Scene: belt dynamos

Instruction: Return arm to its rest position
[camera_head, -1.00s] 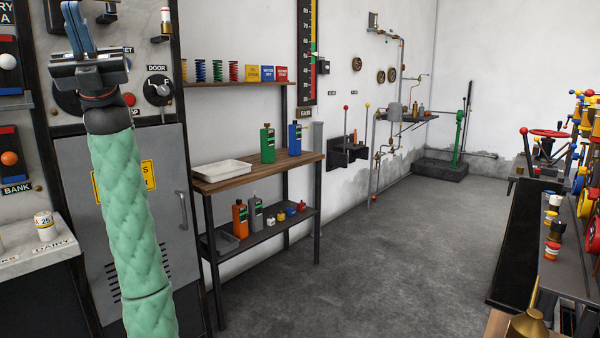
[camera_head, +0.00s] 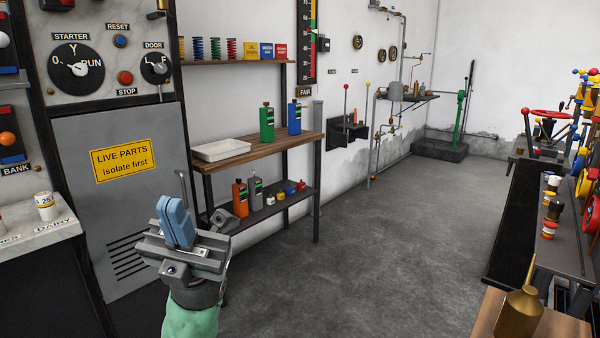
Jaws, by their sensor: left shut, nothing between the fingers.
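My left gripper (camera_head: 177,221) is low in the head view, in front of the grey cabinet door (camera_head: 130,228) and to the left of the shelf unit. Its blue fingers are together and point up, with nothing between them. The green-sleeved left arm (camera_head: 192,318) shows only at the bottom edge. The gripper hides part of the cabinet's lower right corner and a little of the lower shelf's left end. My right gripper is not in view.
The panel above the door has a starter dial (camera_head: 76,68), a red stop button (camera_head: 125,78) and a door knob (camera_head: 154,68). A wooden shelf (camera_head: 255,153) holds bottles and a white tray (camera_head: 220,150). A brass oil can (camera_head: 520,310) stands at the lower right. The middle floor is clear.

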